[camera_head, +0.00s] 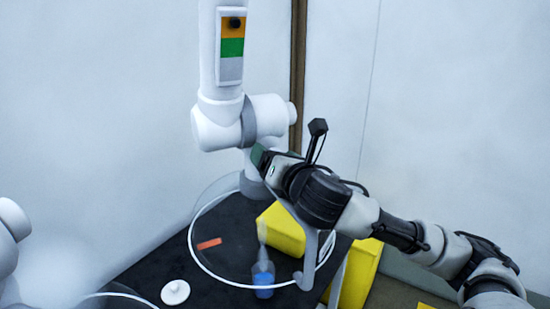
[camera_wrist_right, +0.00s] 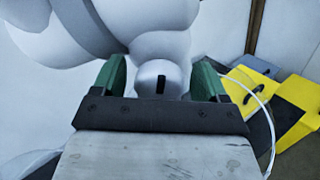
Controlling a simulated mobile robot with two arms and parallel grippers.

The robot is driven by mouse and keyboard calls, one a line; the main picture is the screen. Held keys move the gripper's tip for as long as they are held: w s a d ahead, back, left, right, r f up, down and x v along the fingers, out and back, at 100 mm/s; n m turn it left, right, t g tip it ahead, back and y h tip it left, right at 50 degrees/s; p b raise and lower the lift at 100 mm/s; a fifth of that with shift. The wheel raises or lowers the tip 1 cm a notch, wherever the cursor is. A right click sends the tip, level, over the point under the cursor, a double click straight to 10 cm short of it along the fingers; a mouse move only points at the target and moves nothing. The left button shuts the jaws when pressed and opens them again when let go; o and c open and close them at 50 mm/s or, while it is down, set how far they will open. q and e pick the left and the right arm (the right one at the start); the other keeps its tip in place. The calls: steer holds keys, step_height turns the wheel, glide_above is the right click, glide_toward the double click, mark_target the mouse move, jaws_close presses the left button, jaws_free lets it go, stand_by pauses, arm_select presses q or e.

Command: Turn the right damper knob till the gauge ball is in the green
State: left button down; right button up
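The gauge (camera_head: 230,47) on the white upright pipe has an orange band on top, green in the middle and grey below. Its dark ball (camera_head: 235,24) is in the orange band. In the right wrist view the damper knob (camera_wrist_right: 149,86) is a white round piece with a black slot mark that looks upright. My right gripper (camera_wrist_right: 160,82) is open, with its green fingers on either side of the knob; whether they touch it I cannot tell. In the head view my right gripper (camera_head: 262,156) is at the pipe joint and hides the knob. My left gripper is not in view.
A clear round hood (camera_head: 193,243) hangs below the joint over a black table (camera_head: 140,274). On the table are a yellow box (camera_head: 283,228), a blue-based bottle (camera_head: 263,280), an orange piece (camera_head: 209,243) and a white disc (camera_head: 175,292). Another white duct (camera_head: 8,245) stands at left.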

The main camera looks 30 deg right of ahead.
steer(key=s+b, duration=0.1)
steer(key=s, duration=0.1)
steer(key=s+b, duration=0.1)
steer(key=s, duration=0.1)
steer(key=s+b, duration=0.1)
steer(key=shift+s+a+f, duration=0.35)
steer(key=shift+s, duration=0.05)
steer(key=s+b, duration=0.1)
steer(key=b, duration=0.2)
steer(key=s+b, duration=0.1)
steer(key=b, duration=0.3)
steer(key=s+b, duration=0.2)
steer(key=b, duration=0.2)
steer(key=shift+a+r, duration=0.1)
steer(key=shift+a, duration=0.15)
steer(key=shift+s+a+r+b, duration=0.1)
steer(key=shift+s+r+b, duration=0.1)
steer(key=shift+s+b, duration=0.5)
steer(key=shift+w, duration=0.25)
